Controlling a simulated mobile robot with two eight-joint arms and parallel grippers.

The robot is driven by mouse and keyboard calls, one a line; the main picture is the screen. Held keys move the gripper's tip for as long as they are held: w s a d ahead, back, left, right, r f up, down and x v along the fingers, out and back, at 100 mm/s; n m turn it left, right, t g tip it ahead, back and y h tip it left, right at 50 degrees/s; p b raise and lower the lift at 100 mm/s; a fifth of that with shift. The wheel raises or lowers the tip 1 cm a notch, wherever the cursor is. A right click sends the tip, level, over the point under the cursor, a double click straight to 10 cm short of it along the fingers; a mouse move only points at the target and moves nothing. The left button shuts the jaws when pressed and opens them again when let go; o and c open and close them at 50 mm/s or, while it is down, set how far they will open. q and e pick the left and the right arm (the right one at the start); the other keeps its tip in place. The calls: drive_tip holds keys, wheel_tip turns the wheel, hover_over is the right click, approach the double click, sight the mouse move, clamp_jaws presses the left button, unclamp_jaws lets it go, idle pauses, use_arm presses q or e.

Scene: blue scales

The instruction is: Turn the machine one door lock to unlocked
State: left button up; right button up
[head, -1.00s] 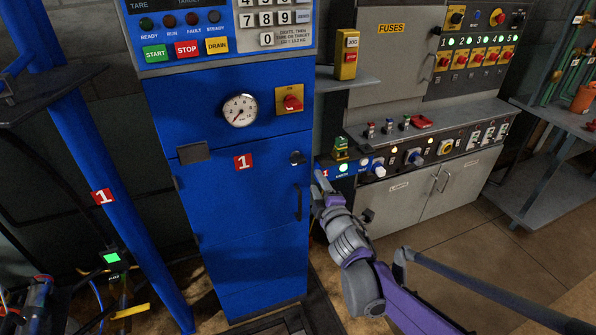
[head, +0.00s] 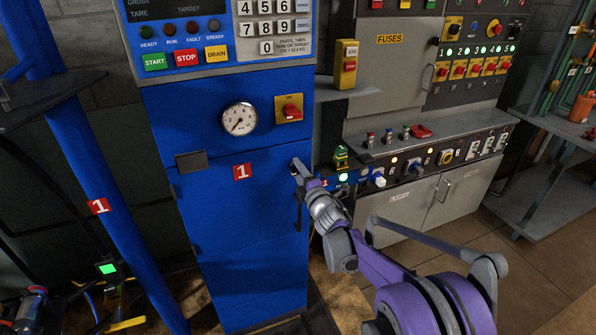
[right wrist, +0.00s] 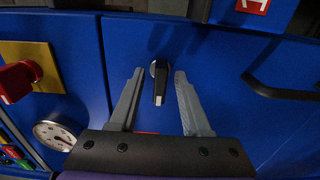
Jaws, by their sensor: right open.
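Machine one is the blue cabinet (head: 240,270) with a red "1" label (head: 242,172). Its door lock is a small black knob (right wrist: 160,80) with a pale line, on the blue door. In the right wrist view its narrow grip points toward the bottom of the picture. My right gripper (right wrist: 158,74) is open, with one finger on either side of the knob in that view; I cannot tell whether they touch it. In the head view the right gripper (head: 297,168) is at the door's upper right and covers the lock. My left gripper is not in view.
A black door handle (head: 299,210) is just below the lock. A pressure gauge (head: 239,118) and a red rotary switch (head: 290,112) are above. A grey control bench (head: 430,140) stands to the right, and a blue post (head: 85,180) to the left.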

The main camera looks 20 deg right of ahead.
drive_tip(key=shift+w, duration=0.2)
clamp_jaws()
